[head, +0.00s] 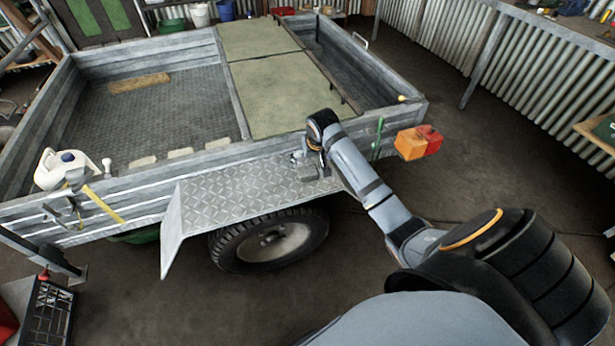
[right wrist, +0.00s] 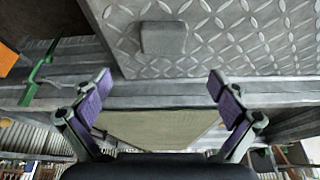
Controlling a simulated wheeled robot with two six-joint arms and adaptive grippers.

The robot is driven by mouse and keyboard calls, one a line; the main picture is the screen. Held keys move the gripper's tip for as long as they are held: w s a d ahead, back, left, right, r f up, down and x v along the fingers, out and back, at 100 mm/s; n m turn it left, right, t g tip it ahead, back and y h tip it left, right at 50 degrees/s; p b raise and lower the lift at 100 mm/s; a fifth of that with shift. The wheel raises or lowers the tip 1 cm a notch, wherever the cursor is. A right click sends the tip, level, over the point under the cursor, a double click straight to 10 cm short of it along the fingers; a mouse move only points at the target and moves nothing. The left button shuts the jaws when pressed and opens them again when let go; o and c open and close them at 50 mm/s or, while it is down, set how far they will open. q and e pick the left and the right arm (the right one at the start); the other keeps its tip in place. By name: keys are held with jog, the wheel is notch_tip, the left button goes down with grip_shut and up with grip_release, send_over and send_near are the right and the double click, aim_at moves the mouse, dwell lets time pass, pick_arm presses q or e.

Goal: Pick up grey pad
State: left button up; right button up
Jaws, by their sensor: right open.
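The grey pad (right wrist: 163,38) is a small flat rounded rectangle on the diamond-plate mudguard of the trailer. In the head view the pad (head: 307,174) lies near the mudguard's right end, just below my right gripper (head: 311,158). In the right wrist view my right gripper (right wrist: 160,84) has its two purple-padded fingers spread wide with nothing between them. The pad is beyond the fingertips, roughly centred between them and apart from them. My left gripper is not in view.
The mudguard (head: 235,185) is otherwise bare, above the wheel (head: 270,243). The trailer's side wall (head: 150,178) rises behind it. A white jug (head: 62,170) and yellow strap are at the left. An orange-red lamp (head: 418,142) and green item (head: 378,138) are at the right.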

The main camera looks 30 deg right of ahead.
send_over(307, 170)
jog(key=s, duration=0.2)
jog(key=f, duration=0.4)
jog(key=shift+s+a+f+b, duration=0.2)
jog(key=shift+f+b, duration=0.1)
jog(key=shift+b, duration=0.1)
jog(key=b+x, duration=0.1)
jog(key=x, duration=0.5)
jog(key=shift+a, duration=0.1)
jog(key=shift+r, duration=0.15)
jog(key=c, duration=1)
jog(key=shift+c, duration=0.2)
jog(key=shift+r, duration=0.1)
jog(key=shift+r, duration=0.25)
notch_tip(307, 170, up, 3)
jog(key=shift+f, duration=0.1)
jog(key=d+r, duration=0.1)
jog(key=s+d+r+p, duration=0.1)
jog(key=s+r, duration=0.1)
jog(key=r, duration=0.1)
jog(key=shift+s+d, duration=0.2)
jog(key=shift+d, duration=0.2)
jog(key=s+d+r+p, duration=0.1)
jog(key=s+d+r, duration=0.4)
jog(key=s+d, duration=0.2)
jog(key=shift+s+d+r, duration=0.15)
jog(key=shift+d+r, duration=0.05)
jog(key=shift+r, duration=0.05)
